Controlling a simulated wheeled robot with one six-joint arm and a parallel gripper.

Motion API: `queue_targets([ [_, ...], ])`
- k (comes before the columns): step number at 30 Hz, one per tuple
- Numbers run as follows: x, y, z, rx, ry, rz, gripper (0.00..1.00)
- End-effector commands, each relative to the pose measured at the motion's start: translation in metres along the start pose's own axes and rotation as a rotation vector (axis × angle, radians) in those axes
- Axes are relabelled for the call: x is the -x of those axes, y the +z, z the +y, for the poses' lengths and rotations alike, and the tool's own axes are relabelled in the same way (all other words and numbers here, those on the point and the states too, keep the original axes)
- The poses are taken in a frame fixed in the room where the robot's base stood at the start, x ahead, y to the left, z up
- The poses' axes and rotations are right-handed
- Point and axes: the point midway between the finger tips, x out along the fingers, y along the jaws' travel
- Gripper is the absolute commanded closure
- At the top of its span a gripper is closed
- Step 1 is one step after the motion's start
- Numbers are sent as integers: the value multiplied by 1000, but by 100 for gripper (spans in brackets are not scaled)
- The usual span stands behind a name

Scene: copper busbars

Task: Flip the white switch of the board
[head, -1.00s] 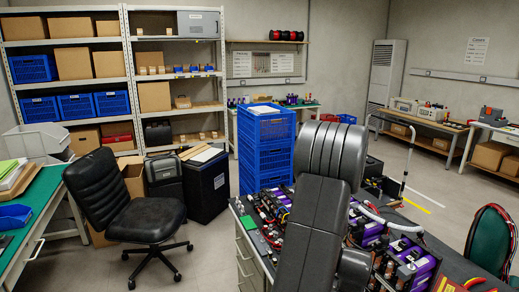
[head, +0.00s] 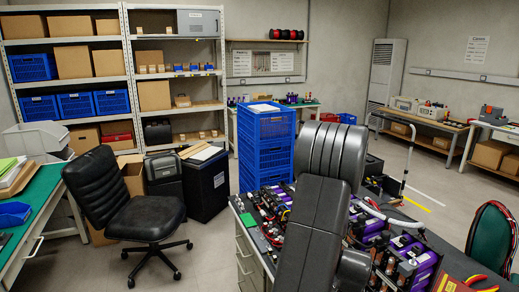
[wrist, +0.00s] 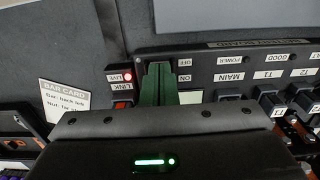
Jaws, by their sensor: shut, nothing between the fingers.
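In the wrist view, my gripper (wrist: 159,78) points at the board (wrist: 205,65), its green fingers together and empty. The tips are at a dark slot beside the upside-down "ON" label (wrist: 184,78). A pale piece (wrist: 190,97) shows just right of the fingers; I cannot tell whether it is the white switch or its position. Contact is unclear. The "LIVE" lamp (wrist: 127,77) glows red. In the head view, my arm hides the gripper and part of the equipment.
Dark breakers (wrist: 271,103) with T1 and T2 labels are right of the fingers. A card (wrist: 67,98) is at left. In the head view, purple modules (head: 410,250) and cables crowd the bench. Blue crates (head: 265,150) stand behind it, an office chair (head: 130,205) at left.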

Motion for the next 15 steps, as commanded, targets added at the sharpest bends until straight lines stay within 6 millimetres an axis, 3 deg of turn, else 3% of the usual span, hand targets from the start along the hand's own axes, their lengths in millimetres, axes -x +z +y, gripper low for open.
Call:
queue_targets([
  [15,51,0,0,0,-1,2,100],
])
